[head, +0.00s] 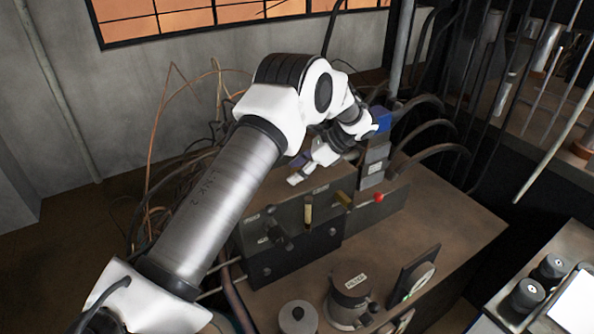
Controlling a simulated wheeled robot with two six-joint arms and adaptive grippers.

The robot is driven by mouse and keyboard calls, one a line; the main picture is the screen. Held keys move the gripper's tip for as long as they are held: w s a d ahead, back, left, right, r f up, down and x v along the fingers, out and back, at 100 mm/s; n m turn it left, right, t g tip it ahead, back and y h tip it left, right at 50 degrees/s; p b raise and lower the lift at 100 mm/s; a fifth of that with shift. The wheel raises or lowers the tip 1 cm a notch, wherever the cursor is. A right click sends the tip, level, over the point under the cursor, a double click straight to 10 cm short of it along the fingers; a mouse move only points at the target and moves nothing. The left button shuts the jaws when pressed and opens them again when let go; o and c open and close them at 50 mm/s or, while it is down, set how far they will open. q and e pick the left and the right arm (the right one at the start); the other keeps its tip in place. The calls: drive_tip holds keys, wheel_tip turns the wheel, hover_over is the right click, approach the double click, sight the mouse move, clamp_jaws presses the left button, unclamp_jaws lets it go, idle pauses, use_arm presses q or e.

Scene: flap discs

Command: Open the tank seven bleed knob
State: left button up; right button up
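My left arm reaches across the middle of the head view. Its gripper (300,172) is small, partly behind my own wrist, above the back of a dark valve block. Whether its fingers are apart is unclear. The block's front (322,232) carries a dark knob (272,236), an upright brass handle (308,211) and a tilted brass handle (344,200). A red knob (379,197) sits to their right. The labels are too small to read, so I cannot tell which is the tank seven bleed knob. My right gripper is not in view.
A stack of grey and blue boxes (374,165) with black hoses rises behind the block. A labelled round canister (349,289) and an upright dial plate (416,279) stand in front. Two black knobs (527,295) are on a panel at right. Loose wires hang at left.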

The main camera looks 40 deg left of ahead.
use_arm(q)
drive_tip(key=shift+f, duration=0.1)
drive_tip(key=v, duration=1.2)
